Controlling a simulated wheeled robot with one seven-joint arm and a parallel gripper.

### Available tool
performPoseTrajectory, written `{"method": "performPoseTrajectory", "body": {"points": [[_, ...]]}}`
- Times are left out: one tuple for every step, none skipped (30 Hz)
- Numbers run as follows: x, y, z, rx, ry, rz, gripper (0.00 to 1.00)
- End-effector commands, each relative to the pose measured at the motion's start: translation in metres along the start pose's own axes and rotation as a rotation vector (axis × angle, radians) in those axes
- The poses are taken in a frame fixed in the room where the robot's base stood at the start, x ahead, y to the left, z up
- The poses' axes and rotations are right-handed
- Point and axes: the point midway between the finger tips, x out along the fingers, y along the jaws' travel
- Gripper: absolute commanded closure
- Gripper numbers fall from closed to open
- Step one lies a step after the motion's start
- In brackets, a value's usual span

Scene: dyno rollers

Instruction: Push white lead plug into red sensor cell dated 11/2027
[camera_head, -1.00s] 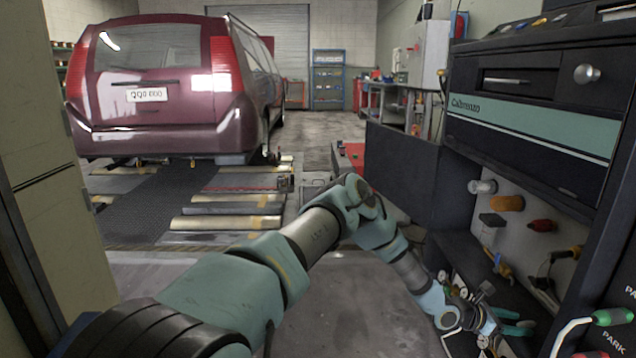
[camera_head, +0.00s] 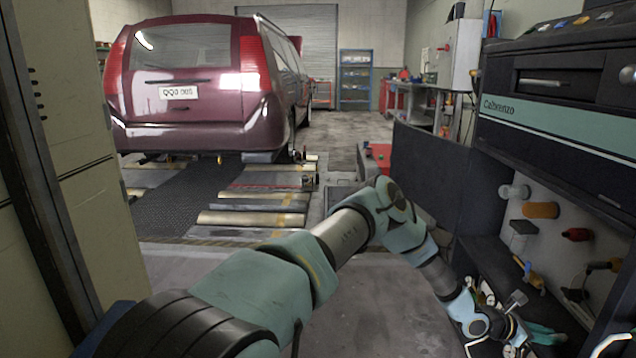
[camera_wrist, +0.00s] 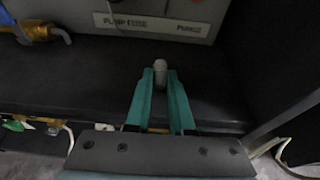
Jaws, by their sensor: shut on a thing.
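In the wrist view my gripper (camera_wrist: 160,82) has its teal fingers shut on a small whitish-grey plug (camera_wrist: 160,68), whose rounded end points forward. Behind it are a dark shelf and a grey panel. In the head view my gripper (camera_head: 508,335) is low at the right, in front of the dark cabinet, and the plug cannot be made out there. A red part (camera_head: 577,234) sticks out of the pale cabinet panel, above and right of my gripper. I cannot tell whether it is a sensor cell, and no 11/2027 date is readable.
A brass fitting (camera_wrist: 40,32) is upper left in the wrist view. A dark wall (camera_wrist: 270,60) closes its right side. Open floor (camera_head: 340,290) lies left of the cabinet.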

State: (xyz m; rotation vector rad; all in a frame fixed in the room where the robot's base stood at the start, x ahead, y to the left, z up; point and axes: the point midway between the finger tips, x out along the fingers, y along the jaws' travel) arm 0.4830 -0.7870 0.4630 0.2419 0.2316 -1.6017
Motion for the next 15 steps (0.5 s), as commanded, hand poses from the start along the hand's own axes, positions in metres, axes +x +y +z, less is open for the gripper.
{"method": "performPoseTrajectory", "body": {"points": [[0.0000, 0.0000, 0.0000, 0.000, 0.000, 0.000, 1.00], [0.0000, 0.0000, 0.0000, 0.000, 0.000, 0.000, 1.00], [0.0000, 0.0000, 0.0001, 0.000, 0.000, 0.000, 1.00], [0.0000, 0.0000, 0.0001, 0.000, 0.000, 0.000, 1.00], [0.0000, 0.0000, 0.0001, 0.000, 0.000, 0.000, 1.00], [0.0000, 0.0000, 0.0001, 0.000, 0.000, 0.000, 1.00], [0.0000, 0.0000, 0.0001, 0.000, 0.000, 0.000, 1.00], [0.0000, 0.0000, 0.0002, 0.000, 0.000, 0.000, 1.00], [-0.0001, 0.0000, 0.0004, 0.000, 0.000, 0.000, 1.00], [-0.0002, 0.0000, 0.0008, 0.000, 0.000, 0.000, 1.00], [-0.0004, 0.0001, 0.0014, 0.000, 0.000, 0.000, 1.00], [-0.0007, 0.0001, 0.0025, 0.000, 0.000, 0.000, 1.00], [-0.0010, 0.0000, 0.0035, 0.000, 0.000, 0.000, 1.00], [-0.0014, 0.0001, 0.0048, 0.000, 0.000, 0.000, 1.00], [-0.0020, 0.0001, 0.0067, 0.000, 0.000, 0.000, 1.00]]}}
